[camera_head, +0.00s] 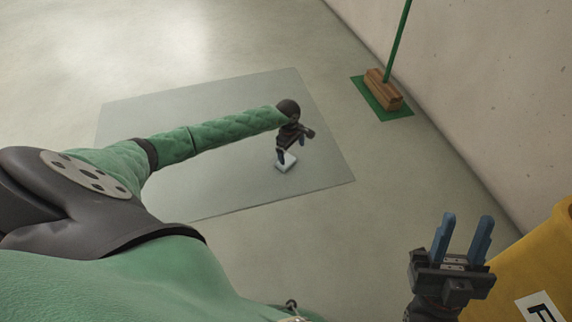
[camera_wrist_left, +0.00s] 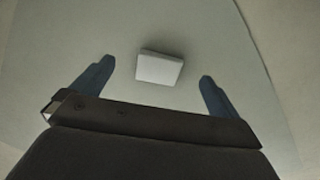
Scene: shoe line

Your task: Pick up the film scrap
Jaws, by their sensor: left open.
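The film scrap (camera_head: 286,164) is a small pale, whitish flat block lying on the grey sheet on the floor. In the left wrist view the scrap (camera_wrist_left: 160,68) shows between and beyond the two blue fingers. My left gripper (camera_head: 283,158) reaches down over the scrap in the head view, and its fingers partly hide it. The left gripper (camera_wrist_left: 155,85) is open with nothing between its fingers; I cannot tell the exact height above the scrap. My right gripper (camera_head: 461,240) is at the lower right, its two blue fingers apart and empty.
The grey sheet (camera_head: 140,115) lies flat on the floor. A broom (camera_head: 383,90) with a green handle stands on a green mat (camera_head: 400,113) by the wall. A yellow bin (camera_head: 530,260) with a white label is at the lower right, close to my right gripper.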

